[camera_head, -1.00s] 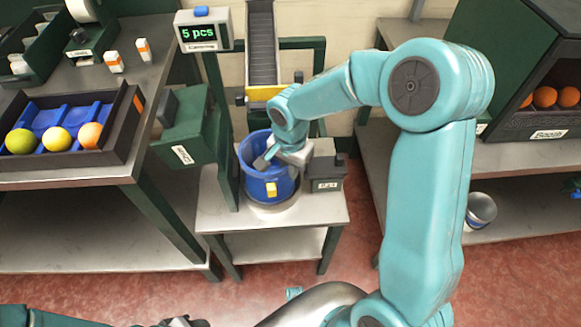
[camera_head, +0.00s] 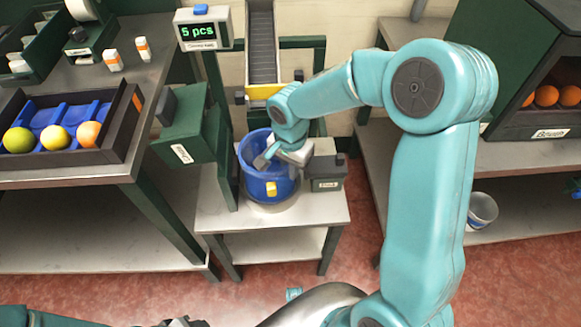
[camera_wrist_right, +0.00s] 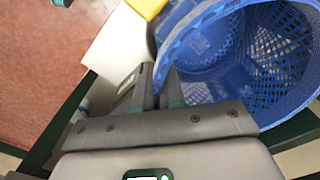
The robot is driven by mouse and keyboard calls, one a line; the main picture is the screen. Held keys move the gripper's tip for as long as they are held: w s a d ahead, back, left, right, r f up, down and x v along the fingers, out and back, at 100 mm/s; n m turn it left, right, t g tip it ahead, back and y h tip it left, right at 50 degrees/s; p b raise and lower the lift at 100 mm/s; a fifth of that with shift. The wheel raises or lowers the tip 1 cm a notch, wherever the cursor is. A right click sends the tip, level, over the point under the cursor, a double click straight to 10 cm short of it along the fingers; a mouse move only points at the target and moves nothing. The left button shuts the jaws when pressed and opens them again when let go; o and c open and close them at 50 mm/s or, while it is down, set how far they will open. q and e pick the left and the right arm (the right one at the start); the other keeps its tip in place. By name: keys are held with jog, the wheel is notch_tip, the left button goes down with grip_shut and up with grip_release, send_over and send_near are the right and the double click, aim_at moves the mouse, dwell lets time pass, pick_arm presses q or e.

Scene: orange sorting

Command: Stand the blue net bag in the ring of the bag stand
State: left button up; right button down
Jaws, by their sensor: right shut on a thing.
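The blue net bag (camera_head: 281,186), an open-topped mesh bucket shape with a yellow tag, stands upright on the low pale bag stand (camera_head: 325,208), under the conveyor end. A pale round piece (camera_head: 270,208) shows around its lower part; I cannot tell how deep the bag sits in it. My left gripper (camera_head: 184,322) shows only partly at the bottom edge.
The conveyor (camera_head: 262,50) ends above the bag. A counter display (camera_head: 198,33) reads "5 pcs". A dark box (camera_head: 327,180) is beside the bag on the right. A tray of fruit (camera_head: 92,160) lies on the left table. A metal bucket (camera_head: 481,210) is on the right lower shelf.

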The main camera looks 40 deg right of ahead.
jog(key=c, duration=1.1)
grip_release()
jog(key=shift+c, duration=0.2)
jog(key=shift+r, duration=0.1)
jog(key=shift+r+p, duration=3.15)
jog(key=shift+r, duration=1.35)
jog(key=shift+f, duration=0.1)
jog(key=shift+s, duration=0.1)
